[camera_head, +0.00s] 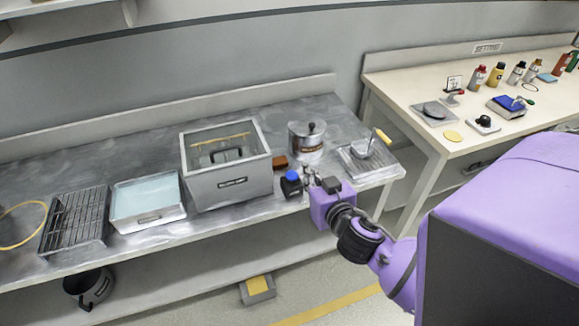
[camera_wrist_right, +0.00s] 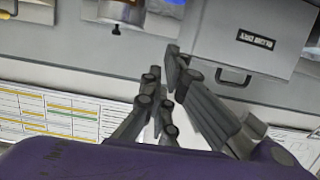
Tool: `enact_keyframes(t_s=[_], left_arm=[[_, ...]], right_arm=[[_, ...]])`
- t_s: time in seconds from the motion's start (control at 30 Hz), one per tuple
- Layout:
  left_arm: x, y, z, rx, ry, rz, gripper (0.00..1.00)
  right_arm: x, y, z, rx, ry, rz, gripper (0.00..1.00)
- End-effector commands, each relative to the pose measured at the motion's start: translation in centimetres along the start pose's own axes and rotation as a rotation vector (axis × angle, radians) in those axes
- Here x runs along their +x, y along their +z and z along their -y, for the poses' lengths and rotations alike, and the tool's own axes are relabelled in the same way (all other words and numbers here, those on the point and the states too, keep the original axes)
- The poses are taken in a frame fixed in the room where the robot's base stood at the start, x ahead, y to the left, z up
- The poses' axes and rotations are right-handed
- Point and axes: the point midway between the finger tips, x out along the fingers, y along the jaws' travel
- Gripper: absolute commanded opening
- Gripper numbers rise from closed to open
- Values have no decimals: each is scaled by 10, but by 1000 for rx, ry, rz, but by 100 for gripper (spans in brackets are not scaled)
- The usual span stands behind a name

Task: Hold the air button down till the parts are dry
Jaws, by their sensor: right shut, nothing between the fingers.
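A dark round button housing with a blue top (camera_head: 291,183) stands at the front edge of the metal bench. Part of something blue also shows at the top of the wrist view (camera_wrist_right: 172,3). My right gripper (camera_head: 309,178) is just to the right of the blue top, shut and empty; from here I cannot tell whether it touches. Its fingers show close together in the wrist view (camera_wrist_right: 163,76). A grey box with a clear top (camera_head: 231,186) stands left of the button, with a label and a black handle. I cannot make out the parts inside. My left gripper is out of view.
A silver lidded pot (camera_head: 306,139) and a brown block (camera_head: 280,162) are behind the button. A plate with a tool (camera_head: 367,158) lies to the right. A tray (camera_head: 147,201) and a wire rack (camera_head: 75,219) are at left. A cream table (camera_head: 455,134) is farther right.

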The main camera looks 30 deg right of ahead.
Motion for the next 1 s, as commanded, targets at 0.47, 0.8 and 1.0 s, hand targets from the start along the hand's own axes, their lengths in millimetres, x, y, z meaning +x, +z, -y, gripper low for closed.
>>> enact_keyframes(t_s=[0.47,0.8,1.0], left_arm=[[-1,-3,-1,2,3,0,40],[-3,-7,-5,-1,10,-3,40],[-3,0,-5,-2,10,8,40]], right_arm=[[20,-1,1,-4,-2,-2,0],[92,-2,1,-5,-2,-3,0],[106,25,0,-4,-1,5,0]])
